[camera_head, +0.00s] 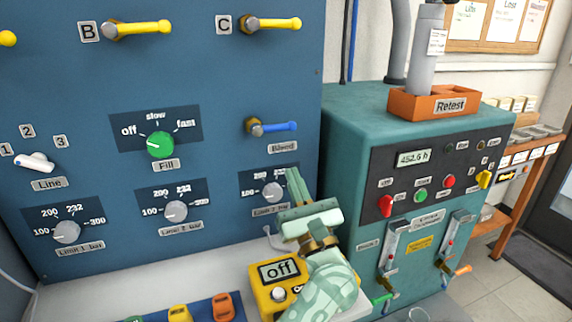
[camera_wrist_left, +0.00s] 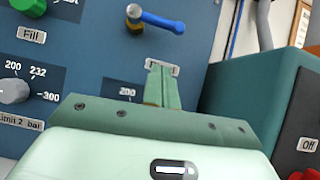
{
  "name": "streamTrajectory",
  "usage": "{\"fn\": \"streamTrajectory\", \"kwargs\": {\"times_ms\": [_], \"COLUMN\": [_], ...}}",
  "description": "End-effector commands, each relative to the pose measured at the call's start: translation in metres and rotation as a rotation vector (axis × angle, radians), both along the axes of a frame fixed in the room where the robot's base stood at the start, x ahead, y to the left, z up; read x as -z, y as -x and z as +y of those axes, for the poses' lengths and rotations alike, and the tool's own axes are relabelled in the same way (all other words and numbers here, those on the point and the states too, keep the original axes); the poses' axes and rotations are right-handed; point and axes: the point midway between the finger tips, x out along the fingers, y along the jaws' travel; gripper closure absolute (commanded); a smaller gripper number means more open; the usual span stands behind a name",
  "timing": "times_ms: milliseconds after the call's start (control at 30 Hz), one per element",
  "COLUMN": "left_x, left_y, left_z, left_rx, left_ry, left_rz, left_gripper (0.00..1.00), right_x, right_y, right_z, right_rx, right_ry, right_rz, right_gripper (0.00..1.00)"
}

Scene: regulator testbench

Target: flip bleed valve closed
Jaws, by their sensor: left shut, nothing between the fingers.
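The bleed valve is a blue lever (camera_head: 277,127) on a metal pivot on the blue panel, above the label "Bleed". The lever points right, roughly level. It also shows in the left wrist view (camera_wrist_left: 160,20), upper middle, pointing right and slightly down. My left gripper (camera_head: 294,174) is shut and empty, with its fingers pointing up just below the Bleed label. In the left wrist view its fingertips (camera_wrist_left: 161,70) overlap the label, below the lever and apart from it. My right gripper is in neither view.
Left of the lever is the green Fill knob (camera_head: 160,144). The Limit 3 knob (camera_head: 273,191) sits just left of my gripper's fingers. Yellow levers B (camera_head: 140,27) and C (camera_head: 270,23) are above. A teal cabinet (camera_head: 350,110) stands close on the right. A yellow box (camera_head: 262,298) reading "off" is below.

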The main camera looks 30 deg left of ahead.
Motion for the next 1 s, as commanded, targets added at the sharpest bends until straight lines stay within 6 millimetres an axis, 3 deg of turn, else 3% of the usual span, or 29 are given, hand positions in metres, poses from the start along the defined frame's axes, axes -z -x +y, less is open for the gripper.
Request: {"fn": "streamTrajectory", "kwargs": {"times_ms": [200,400,1000], "left_x": [0.022,0.033,0.032], "left_y": [0.025,0.036,0.038], "left_z": [-0.028,-0.04,-0.042], "left_rx": [0.001,-0.001,-0.001], "left_ry": [0.001,0.0,0.0], "left_rz": [-0.001,-0.001,-0.004], "left_gripper": [1.0,1.0,1.0], "right_x": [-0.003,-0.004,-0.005], "right_y": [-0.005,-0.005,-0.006], "right_z": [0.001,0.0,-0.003], "right_rx": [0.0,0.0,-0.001], "right_ry": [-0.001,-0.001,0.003], "right_rz": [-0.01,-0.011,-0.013], "right_gripper": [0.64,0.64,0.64]}}
